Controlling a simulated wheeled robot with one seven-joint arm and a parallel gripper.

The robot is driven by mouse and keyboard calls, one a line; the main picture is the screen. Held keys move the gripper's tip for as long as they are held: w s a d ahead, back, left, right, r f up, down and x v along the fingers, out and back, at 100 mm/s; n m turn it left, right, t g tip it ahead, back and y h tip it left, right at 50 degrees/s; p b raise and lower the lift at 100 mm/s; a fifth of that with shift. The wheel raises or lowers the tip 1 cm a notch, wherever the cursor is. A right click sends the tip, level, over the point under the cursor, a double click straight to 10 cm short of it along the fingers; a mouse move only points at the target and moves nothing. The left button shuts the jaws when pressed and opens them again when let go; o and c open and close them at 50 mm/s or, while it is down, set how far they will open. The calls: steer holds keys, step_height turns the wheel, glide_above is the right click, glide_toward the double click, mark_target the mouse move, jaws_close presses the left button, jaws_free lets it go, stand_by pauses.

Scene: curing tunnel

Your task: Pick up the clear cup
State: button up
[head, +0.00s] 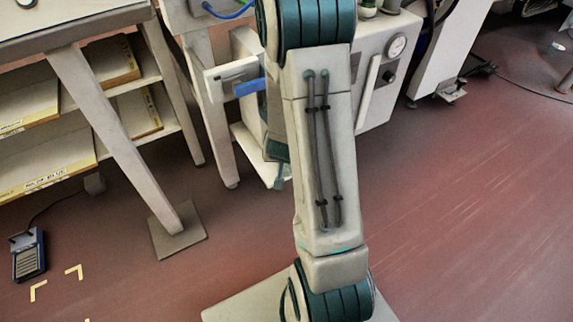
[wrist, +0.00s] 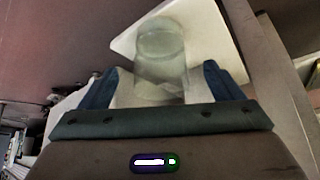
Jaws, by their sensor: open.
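The clear cup (wrist: 162,50) shows in the wrist view, a see-through, slightly greenish cup in the upper middle of the picture. My gripper (wrist: 161,74) is open, with one dark blue finger to the left of the cup and one to the right. The near part of the cup lies between the fingers in the picture, and a gap shows on each side. I cannot tell how deep the cup sits between them. In the head view my arm crosses the middle, and I cannot make out the cup there.
A pale board or panel (wrist: 208,32) lies behind the cup in the wrist view. In the head view a table leg (head: 115,130) and shelves (head: 45,150) stand at left, and a white machine with a gauge (head: 385,75) stands behind my arm.

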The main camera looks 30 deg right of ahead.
steer(key=b+x, duration=0.2)
steer(key=x, duration=0.3)
steer(key=shift+w+f, duration=0.1)
steer(key=shift+f, duration=0.15)
steer(key=c, duration=1.2)
steer(key=shift+r, duration=0.3)
